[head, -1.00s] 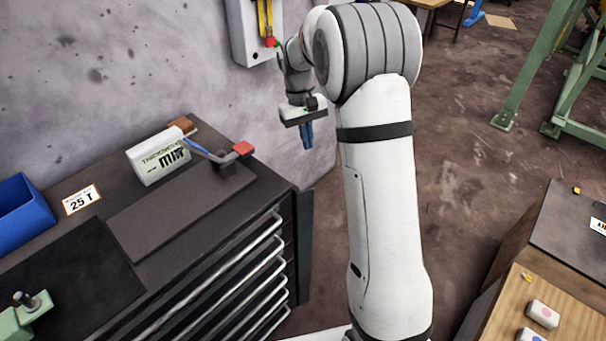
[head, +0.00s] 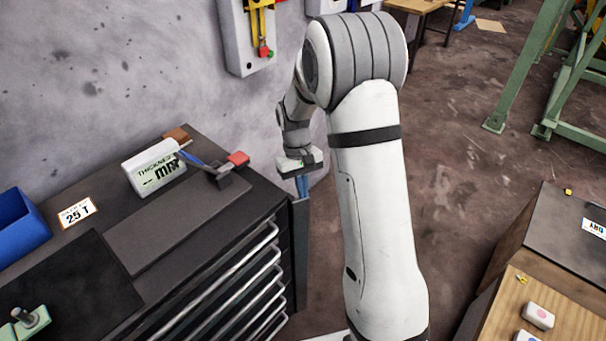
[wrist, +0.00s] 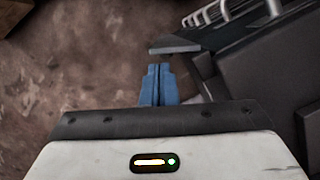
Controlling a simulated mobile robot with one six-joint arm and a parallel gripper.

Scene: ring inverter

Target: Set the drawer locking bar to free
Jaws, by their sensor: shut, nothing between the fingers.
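The drawer locking bar (head: 300,245) is a dark upright strip at the right front corner of the black drawer cabinet (head: 230,215). It stands out beside the ends of the silver drawer handles. My gripper (head: 303,187) points down with its blue fingers together and empty, just above the top end of the bar in the head view.
A wall box (head: 247,40) hangs behind my arm. Open floor (head: 450,180) lies to the right.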

